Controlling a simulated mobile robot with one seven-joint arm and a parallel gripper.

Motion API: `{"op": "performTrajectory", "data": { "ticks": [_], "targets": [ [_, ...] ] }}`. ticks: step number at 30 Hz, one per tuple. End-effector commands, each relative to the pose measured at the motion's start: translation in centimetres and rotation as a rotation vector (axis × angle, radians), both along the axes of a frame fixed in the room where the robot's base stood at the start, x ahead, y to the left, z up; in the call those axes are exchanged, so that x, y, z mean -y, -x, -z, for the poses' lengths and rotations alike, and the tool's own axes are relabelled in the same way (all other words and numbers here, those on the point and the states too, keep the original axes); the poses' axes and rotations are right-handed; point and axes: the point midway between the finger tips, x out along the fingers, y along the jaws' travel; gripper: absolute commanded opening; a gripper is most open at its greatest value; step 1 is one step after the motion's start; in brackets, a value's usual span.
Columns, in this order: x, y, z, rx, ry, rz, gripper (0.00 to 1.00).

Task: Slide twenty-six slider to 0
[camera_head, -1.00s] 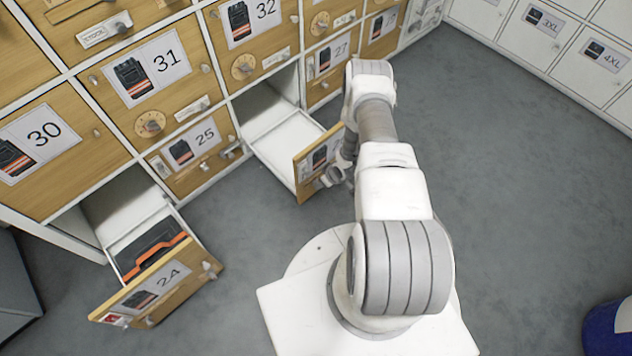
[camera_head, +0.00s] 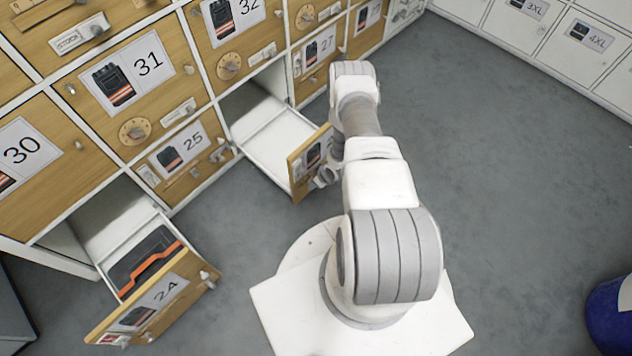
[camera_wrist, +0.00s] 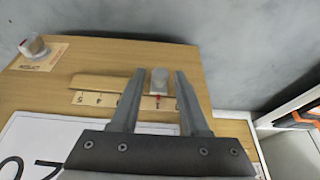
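The pulled-out drawer (camera_head: 311,158) with the slider stands open in the head view, its wooden front facing my arm. The slider's grey knob (camera_wrist: 159,80) sits toward the right part of its numbered scale (camera_wrist: 100,98) in the wrist view, with a red mark at its base. My gripper (camera_wrist: 160,73) is open, with one finger on each side of the knob. Small gaps show between knob and fingers. My gripper is small and partly hidden at the drawer front in the head view (camera_head: 327,177).
A round knob (camera_wrist: 34,47) on a small plate sits at the upper left of the drawer front. Drawer 24 (camera_head: 160,300) also stands open, holding a dark item with an orange strip. Closed drawer 25 (camera_head: 182,152) lies between them.

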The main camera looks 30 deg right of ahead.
Motion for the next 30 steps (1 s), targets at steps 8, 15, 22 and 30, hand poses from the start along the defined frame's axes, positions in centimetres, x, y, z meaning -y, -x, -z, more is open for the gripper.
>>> {"op": "performTrajectory", "data": {
  "ticks": [8, 15, 22, 30],
  "targets": [
    [-0.02, 0.0, 0.0, 0.0, 0.0, 0.0, 0.0],
    [-0.03, -0.01, -0.01, 0.0, 0.0, 0.0, 0.0],
    [-0.04, -0.02, 0.0, 0.0, 0.0, 0.0, 0.0],
    [-0.05, -0.04, -0.01, 0.001, 0.0, 0.0, 0.0]
  ]
}}
